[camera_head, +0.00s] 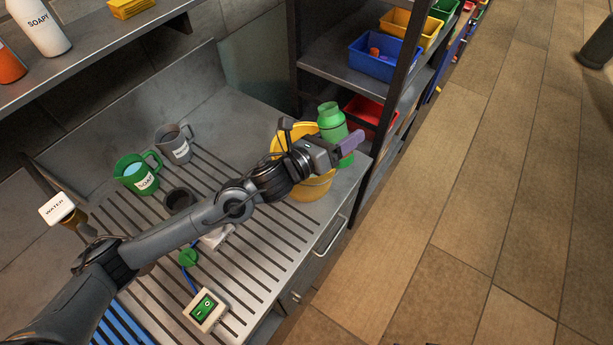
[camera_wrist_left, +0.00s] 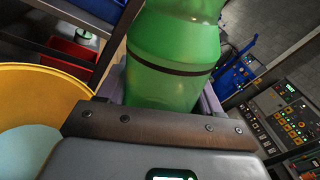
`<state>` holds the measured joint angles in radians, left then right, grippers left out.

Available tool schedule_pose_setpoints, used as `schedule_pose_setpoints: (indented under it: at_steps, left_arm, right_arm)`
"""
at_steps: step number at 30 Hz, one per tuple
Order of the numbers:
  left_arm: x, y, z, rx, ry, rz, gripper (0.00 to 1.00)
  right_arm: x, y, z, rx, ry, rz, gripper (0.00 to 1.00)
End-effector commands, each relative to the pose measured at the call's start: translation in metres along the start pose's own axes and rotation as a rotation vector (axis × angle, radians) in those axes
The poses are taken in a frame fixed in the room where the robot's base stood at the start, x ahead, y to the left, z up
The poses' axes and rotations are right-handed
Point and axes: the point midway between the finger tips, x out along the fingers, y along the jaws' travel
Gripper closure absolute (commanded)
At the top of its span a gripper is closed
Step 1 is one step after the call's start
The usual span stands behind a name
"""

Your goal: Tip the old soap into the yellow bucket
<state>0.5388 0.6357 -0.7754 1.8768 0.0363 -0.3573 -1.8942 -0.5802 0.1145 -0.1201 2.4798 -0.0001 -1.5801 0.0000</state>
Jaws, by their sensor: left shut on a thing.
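My left gripper (camera_head: 345,148) is shut on a green bottle (camera_head: 332,123), at the right end of the steel counter. The bottle looks roughly upright, and its lower part is partly hidden by the gripper. In the left wrist view the bottle (camera_wrist_left: 173,45) stands between the jaws, with a dark band around it. The yellow bucket (camera_head: 313,188) is beside the bottle, partly covered by my left arm. Its open rim (camera_wrist_left: 80,88) shows at the left of the wrist view, with something pale blue inside. My right gripper is not in view.
A green jug (camera_head: 128,177) with pale blue liquid, a grey jug (camera_head: 176,150) and a dark cup (camera_head: 180,199) stand on the slatted counter. A switch box (camera_head: 205,309) lies at the front. A shelf rack (camera_head: 330,60) with coloured bins stands behind the bucket.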

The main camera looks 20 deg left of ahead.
Motion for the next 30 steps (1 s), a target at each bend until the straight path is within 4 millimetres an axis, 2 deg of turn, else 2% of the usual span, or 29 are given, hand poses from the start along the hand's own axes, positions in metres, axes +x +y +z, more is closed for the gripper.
schedule_pose_setpoints:
  at_steps: [1, 13, 19, 30]
  left_arm:
    - [0.000, -0.002, -0.003, 0.050, -0.003, -0.004, 0.70]
    - [0.000, -0.021, -0.003, 0.388, -0.004, -0.002, 0.70]
    - [0.000, -0.025, -0.001, 0.450, -0.002, -0.001, 0.70]
    - [0.000, -0.026, -0.001, 0.452, -0.002, -0.001, 0.70]
  right_arm:
    - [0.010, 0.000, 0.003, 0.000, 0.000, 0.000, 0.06]
    - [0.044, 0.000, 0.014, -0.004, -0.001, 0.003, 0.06]
    - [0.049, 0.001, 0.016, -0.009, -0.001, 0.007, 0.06]
    - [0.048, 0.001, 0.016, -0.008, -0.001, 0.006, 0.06]
